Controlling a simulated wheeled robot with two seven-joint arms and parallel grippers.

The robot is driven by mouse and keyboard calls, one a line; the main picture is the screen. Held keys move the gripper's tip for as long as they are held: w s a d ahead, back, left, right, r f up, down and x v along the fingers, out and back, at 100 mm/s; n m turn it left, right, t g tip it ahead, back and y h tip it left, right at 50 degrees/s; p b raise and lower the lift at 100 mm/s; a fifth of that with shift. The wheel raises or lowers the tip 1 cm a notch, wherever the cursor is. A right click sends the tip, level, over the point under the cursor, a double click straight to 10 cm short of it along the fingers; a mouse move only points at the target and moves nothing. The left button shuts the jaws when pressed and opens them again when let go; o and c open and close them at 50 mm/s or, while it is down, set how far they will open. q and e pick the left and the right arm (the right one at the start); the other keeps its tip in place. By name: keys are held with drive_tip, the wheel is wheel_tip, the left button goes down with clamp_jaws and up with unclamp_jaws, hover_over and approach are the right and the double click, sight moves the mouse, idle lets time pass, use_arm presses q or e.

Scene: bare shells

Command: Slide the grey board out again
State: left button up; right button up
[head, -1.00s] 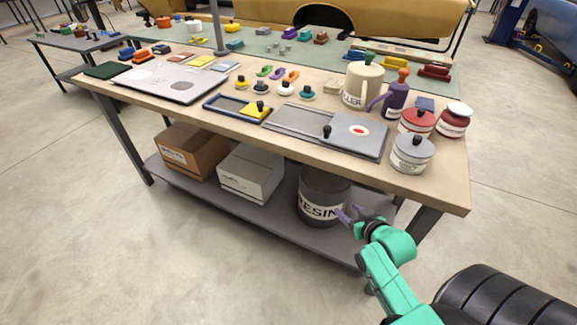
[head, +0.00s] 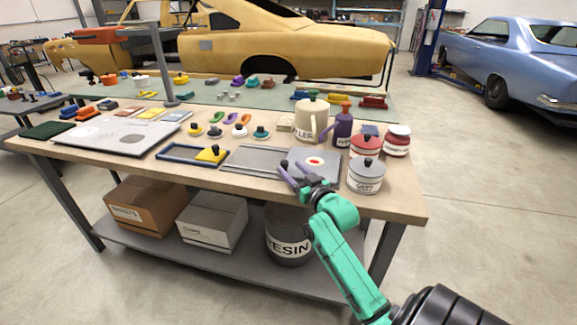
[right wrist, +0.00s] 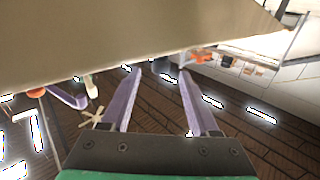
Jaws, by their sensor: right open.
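The grey board (head: 331,171) has a red and white oval mark and a dark knob at its left. It lies at the right end of a flat grey frame (head: 250,160) near the table's front edge. My right gripper (head: 291,165) has purple fingers and overlaps the board's near left part and the knob in the head view. It is open and empty; I cannot tell whether it touches anything. The right wrist view shows both fingers (right wrist: 160,70) apart, with a plain beige surface above them; the board does not show there. My left gripper is out of view.
A grey tin (head: 366,175), red tins (head: 366,146), a purple jug (head: 342,130) and a cream jug (head: 307,118) stand right of and behind the board. A blue frame with a yellow block (head: 211,154) lies to its left. The wooden table's (head: 240,180) front strip is clear.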

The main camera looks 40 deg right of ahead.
drive_tip(key=shift+w+d, duration=0.15)
drive_tip(key=shift+w, duration=1)
clamp_jaws()
idle(0.5)
